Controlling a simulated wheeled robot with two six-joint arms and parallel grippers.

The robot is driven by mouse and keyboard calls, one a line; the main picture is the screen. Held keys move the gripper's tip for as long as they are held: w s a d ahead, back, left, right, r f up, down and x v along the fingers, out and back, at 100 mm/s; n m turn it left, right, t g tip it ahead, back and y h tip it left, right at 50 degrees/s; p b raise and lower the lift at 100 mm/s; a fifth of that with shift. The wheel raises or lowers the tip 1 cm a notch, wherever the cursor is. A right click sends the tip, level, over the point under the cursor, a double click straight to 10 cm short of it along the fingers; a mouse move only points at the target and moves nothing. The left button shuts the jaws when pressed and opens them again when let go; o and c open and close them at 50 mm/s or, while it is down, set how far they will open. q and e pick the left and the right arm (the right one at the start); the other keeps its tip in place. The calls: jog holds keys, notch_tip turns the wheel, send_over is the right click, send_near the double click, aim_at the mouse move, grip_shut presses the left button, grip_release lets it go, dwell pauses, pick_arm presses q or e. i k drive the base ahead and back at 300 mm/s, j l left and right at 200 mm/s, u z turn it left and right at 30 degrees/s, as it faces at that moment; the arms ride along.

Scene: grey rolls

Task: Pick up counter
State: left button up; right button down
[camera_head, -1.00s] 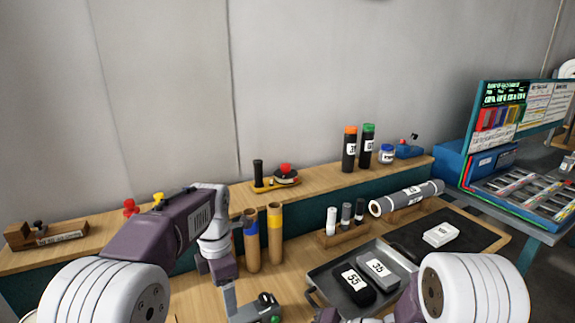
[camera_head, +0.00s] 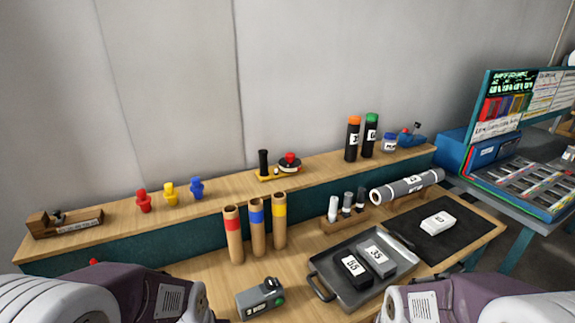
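A small grey device with a green button, a dark knob and a white label, which looks like the counter (camera_head: 260,299), sits upright on the wooden bench (camera_head: 205,278) near the bottom middle of the head view. It stands left of the dark metal tray and in front of the cardboard tubes. Nothing touches it. My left arm shows only at the bottom left and my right arm only at the bottom right. Both grippers are outside the picture, so their fingers are hidden.
Several banded tubes (camera_head: 256,232) stand behind the counter. A black mat (camera_head: 463,240) lies farther right. Coloured pegs (camera_head: 170,193) stand on the back shelf.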

aim_at(250, 303)
jog(key=i+l+u, duration=0.15)
jog(key=l+u, duration=0.25)
jog(key=i+l+u, duration=0.1)
jog(key=l+u, duration=0.5)
jog(key=u, duration=0.15)
jog(key=l+u, duration=0.4)
jog(key=i, duration=0.05)
